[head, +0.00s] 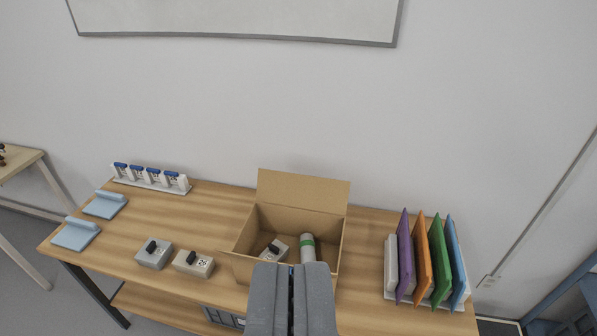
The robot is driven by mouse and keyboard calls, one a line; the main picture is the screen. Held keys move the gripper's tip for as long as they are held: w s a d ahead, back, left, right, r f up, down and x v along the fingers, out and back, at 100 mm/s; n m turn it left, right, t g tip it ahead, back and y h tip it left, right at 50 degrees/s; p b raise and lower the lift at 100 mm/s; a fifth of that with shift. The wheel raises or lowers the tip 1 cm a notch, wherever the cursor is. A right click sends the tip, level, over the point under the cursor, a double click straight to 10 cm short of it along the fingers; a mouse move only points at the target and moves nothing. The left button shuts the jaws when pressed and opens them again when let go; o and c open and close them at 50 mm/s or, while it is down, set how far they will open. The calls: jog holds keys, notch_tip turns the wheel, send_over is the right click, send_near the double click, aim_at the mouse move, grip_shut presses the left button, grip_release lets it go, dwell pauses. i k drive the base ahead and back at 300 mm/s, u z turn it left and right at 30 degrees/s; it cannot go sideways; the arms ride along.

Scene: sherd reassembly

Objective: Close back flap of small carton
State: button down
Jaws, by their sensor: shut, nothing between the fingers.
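The small carton (243,268) is an open brown cardboard box on the wooden table. Its back flap (303,191) stands up, leaning slightly back toward the wall. Side flaps appear folded outward at the left and right. Inside lie a grey block with a black knob (270,251) and a grey cylinder with a green band (308,246). My gripper (291,268) is shut and empty, in front of the carton in the picture, hiding part of its front. It does not touch the back flap.
Two light-blue items (76,234) and a rack with blue-topped pieces (150,179) are farther left. Coloured upright panels (437,258) stand in a rack at right. The wall is behind.

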aim_at(293, 189)
jog(key=z, duration=0.25)
jog(key=i, duration=1.5)
jog(key=u, duration=0.4)
